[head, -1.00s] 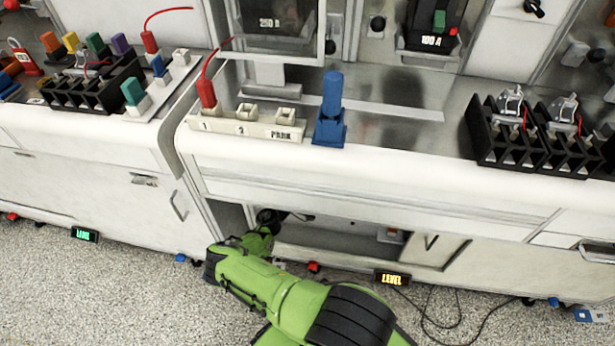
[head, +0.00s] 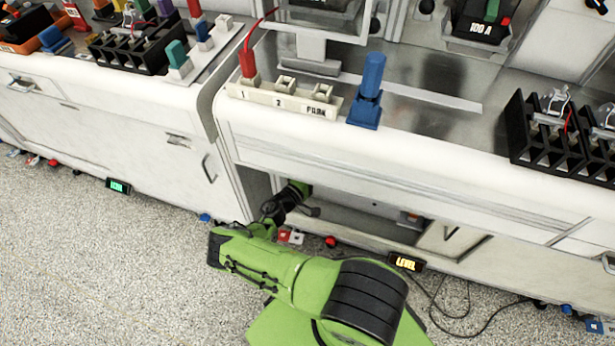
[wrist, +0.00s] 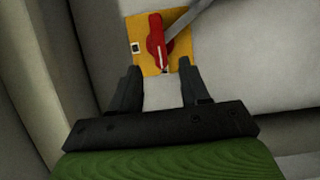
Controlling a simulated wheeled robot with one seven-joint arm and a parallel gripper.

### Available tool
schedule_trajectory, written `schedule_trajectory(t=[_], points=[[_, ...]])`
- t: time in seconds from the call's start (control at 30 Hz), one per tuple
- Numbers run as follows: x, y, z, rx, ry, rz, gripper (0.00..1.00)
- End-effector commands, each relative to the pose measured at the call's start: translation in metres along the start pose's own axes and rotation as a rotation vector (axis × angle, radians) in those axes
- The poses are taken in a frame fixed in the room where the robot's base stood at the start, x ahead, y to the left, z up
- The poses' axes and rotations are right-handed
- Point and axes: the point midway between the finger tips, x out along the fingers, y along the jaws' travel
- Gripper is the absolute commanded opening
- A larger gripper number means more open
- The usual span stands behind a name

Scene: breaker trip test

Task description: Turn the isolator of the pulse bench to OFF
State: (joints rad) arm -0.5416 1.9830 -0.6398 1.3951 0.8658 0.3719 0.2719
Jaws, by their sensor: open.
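The isolator shows in the wrist view as a red handle (wrist: 156,45) on a yellow plate (wrist: 181,63). The handle lies nearly along the picture's vertical. Any ON or OFF lettering is too small to read. My gripper (wrist: 160,72) is open, with its two dark fingers apart on either side of the handle's lower end in the picture. In the head view my arm reaches into the open cupboard under the bench (head: 330,130); the fingers and isolator are hidden there.
A grey bar (wrist: 192,18) runs from the upper right to the red handle. Pale cupboard walls (wrist: 35,60) lie close on the left. In the head view, a blue post (head: 369,85) and a socket strip (head: 283,98) stand on the bench.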

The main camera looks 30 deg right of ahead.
Motion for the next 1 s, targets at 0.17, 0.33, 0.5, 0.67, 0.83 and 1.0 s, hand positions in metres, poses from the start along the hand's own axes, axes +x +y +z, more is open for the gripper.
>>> schedule_trajectory(t=[0.17,0.33,0.5,0.67,0.83,1.0], points=[[-0.047,0.001,-0.001,0.0,0.004,-0.001,0.46],[-0.068,0.0,-0.001,0.001,0.001,0.0,0.46],[-0.07,0.0,0.0,0.001,0.0,0.0,0.46],[-0.07,0.0,0.0,0.001,0.0,0.0,0.46],[-0.07,0.0,0.0,0.001,0.0,0.0,0.46],[-0.07,0.0,0.0,0.001,0.0,0.0,0.46]])
